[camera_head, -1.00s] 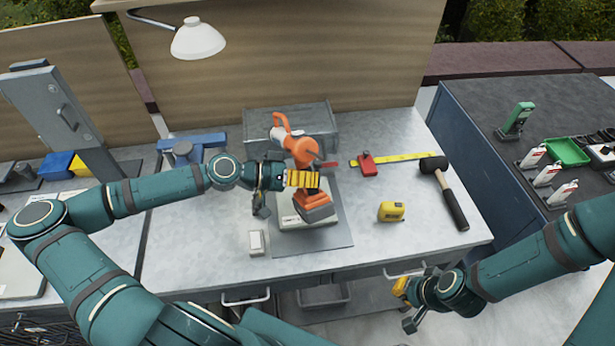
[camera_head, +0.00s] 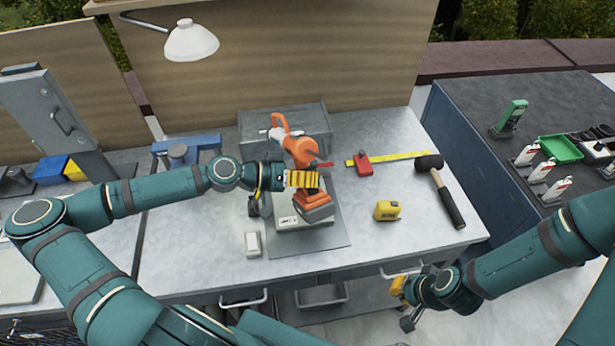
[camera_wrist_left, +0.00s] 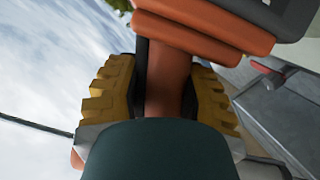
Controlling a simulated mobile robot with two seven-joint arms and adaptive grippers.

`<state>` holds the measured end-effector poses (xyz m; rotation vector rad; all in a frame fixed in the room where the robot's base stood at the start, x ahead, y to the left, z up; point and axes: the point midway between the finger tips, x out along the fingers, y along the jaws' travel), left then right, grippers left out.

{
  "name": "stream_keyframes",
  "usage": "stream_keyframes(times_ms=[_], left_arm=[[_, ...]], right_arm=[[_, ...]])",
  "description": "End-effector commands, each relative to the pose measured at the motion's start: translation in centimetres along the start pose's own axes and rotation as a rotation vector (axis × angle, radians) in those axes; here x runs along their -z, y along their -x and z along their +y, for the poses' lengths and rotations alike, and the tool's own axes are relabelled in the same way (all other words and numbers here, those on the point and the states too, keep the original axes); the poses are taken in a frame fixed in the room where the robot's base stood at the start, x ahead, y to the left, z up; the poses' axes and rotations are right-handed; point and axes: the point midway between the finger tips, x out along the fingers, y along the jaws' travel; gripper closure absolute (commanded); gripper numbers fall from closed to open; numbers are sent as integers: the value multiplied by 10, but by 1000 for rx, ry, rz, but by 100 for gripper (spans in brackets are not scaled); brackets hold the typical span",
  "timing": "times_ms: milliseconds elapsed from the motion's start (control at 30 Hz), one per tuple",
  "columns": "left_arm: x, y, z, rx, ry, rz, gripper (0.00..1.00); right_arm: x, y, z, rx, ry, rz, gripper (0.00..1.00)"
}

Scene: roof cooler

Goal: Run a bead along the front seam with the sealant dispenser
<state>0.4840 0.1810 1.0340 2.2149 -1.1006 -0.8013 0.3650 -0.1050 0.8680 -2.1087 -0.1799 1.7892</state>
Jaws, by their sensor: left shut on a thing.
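The orange sealant dispenser (camera_head: 300,148) is held above the middle of the bench, with its orange and dark base low toward the front. My left gripper (camera_head: 303,180) is shut on its handle; the left wrist view shows yellow ribbed fingers on both sides of the orange handle (camera_wrist_left: 168,85). A light box-like unit (camera_head: 300,222) sits on a grey mat (camera_head: 330,240) below the dispenser. Its front seam cannot be made out. My right gripper (camera_head: 402,300) hangs low in front of the bench; its finger gap is not clear.
A grey translucent bin (camera_head: 255,125) stands behind the dispenser. A red tape tool (camera_head: 363,164), yellow tape measure (camera_head: 387,210) and mallet (camera_head: 445,195) lie to the right. A small white block (camera_head: 253,245) lies left of the mat. A lamp (camera_head: 190,42) hangs above. The bench's front right is clear.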

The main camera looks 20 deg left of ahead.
Motion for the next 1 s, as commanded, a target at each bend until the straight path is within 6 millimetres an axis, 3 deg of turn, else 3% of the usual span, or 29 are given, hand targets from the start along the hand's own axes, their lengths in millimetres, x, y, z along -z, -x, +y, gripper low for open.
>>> stream_keyframes(times_ms=[1000], left_arm=[[4,-10,3,-1,-2,3,100]], right_arm=[[0,0,0,0,0,0,100]])
